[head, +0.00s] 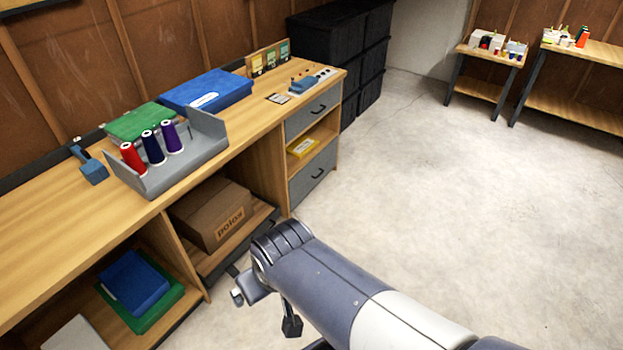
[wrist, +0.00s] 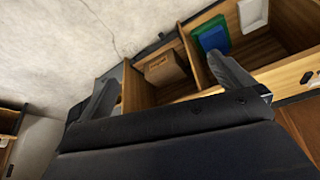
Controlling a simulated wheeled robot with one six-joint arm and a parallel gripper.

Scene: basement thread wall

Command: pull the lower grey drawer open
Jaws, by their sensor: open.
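The lower grey drawer (head: 313,178) is at the bottom of the cabinet at the workbench's right end in the head view. In the wrist view I cannot clearly make out the drawer; part of that side is behind a finger.
The upper grey drawer (head: 313,107) is shut, above an open shelf with a yellow box (head: 302,147). A cardboard box (head: 213,213) sits on a shelf left of the drawers. Black bins (head: 330,45) stand beyond the cabinet. The concrete floor (head: 430,170) right of the drawers is clear.

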